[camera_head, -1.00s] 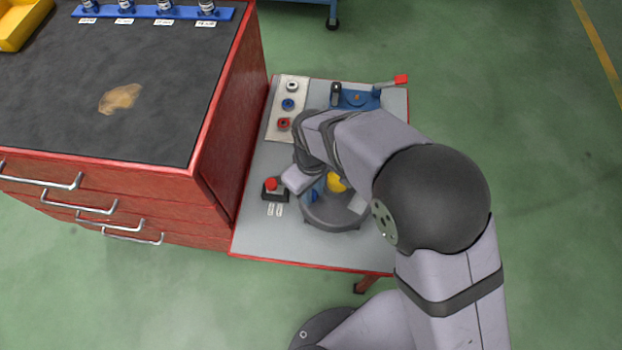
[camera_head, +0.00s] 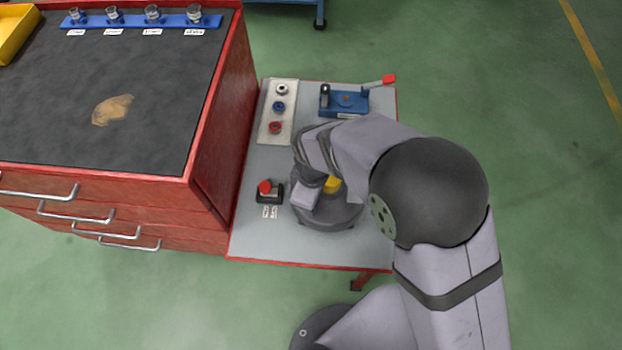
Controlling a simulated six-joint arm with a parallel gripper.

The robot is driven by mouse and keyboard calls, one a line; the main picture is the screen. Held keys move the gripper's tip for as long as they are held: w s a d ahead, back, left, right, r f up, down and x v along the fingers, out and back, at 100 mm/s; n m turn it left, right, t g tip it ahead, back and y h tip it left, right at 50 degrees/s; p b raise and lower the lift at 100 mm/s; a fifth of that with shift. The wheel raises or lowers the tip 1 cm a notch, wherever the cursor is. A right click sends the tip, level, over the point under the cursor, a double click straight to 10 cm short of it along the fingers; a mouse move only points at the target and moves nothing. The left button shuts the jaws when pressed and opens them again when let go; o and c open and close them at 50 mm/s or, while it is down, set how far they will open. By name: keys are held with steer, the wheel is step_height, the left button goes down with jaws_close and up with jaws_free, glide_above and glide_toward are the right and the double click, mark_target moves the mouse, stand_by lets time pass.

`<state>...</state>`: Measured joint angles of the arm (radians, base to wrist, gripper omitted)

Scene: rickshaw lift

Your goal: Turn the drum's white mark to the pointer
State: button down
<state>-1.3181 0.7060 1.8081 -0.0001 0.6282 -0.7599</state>
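A dark grey round drum (camera_head: 330,218) stands on the grey side table, partly hidden under my arm. A yellow part (camera_head: 332,184) shows at its top. My gripper (camera_head: 307,196) is over the drum's left side, seen from above and behind. Its fingertips are hidden, so I cannot tell whether it is open or shut, or whether it touches the drum. I cannot make out the white mark or the pointer.
A red push button (camera_head: 265,187) on a dark box sits left of the drum. A pale panel with round fittings (camera_head: 279,107) and a blue fixture with a red-tipped lever (camera_head: 345,101) lie behind. The red drawer cabinet (camera_head: 215,150) rises close on the left.

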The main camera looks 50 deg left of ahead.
stand_by(0.5)
steer(key=c, duration=1.9)
jaws_free()
steer(key=shift+o, duration=0.2)
steer(key=shift+r, duration=0.1)
steer(key=shift+r, duration=3.65)
